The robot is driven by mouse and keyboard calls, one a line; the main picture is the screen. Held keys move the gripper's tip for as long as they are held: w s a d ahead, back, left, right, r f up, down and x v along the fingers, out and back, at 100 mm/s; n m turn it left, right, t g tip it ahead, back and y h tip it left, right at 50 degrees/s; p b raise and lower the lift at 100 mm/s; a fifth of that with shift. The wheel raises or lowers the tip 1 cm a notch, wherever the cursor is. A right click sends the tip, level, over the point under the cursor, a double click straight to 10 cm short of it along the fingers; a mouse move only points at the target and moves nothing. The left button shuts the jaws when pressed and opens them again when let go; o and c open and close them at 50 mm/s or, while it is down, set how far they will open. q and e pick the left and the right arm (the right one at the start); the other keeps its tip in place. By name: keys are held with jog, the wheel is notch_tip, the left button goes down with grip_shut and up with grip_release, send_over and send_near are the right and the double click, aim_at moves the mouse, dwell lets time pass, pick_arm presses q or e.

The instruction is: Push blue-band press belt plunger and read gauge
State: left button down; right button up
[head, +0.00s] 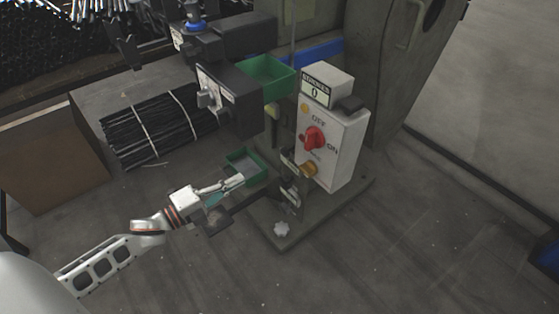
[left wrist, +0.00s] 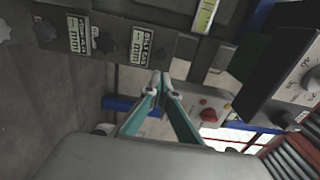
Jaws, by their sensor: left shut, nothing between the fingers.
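The press with a blue band (head: 318,53) stands at centre right in the head view. Its white control box (head: 332,140) carries a red knob (head: 314,138), an orange knob (head: 309,169) and a counter (head: 315,91) reading 0. My left gripper (head: 241,178) is shut and empty, low in front of the press beside a small green tray. In the left wrist view its fingertips (left wrist: 160,86) meet near the grey press parts; contact cannot be told. A yellow-green scale (left wrist: 206,14) and a dark dial box (left wrist: 298,75) show there. I cannot make out the belt plunger. My right gripper is out of view.
The small green tray (head: 260,178) and a larger green bin (head: 268,80) are at the press. A tied bundle of black rods (head: 155,128) lies to the left. A star-shaped knob (head: 281,229) sits on the base. The floor in front is clear.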

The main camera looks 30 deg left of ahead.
pick_arm(q)
jog(key=shift+r, duration=0.1)
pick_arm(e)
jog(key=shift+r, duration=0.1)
pick_arm(q)
jog(key=shift+w, duration=0.2)
jog(key=b, duration=0.2)
send_near(283, 154)
jog(key=x, duration=0.5)
jog(key=shift+w+d, duration=0.1)
jog(key=shift+d, duration=0.05)
jog(key=shift+x, duration=0.75)
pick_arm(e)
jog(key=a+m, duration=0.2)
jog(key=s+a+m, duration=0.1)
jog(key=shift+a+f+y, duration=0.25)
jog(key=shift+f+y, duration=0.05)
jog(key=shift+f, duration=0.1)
pick_arm(q)
jog(key=shift+r, duration=0.1)
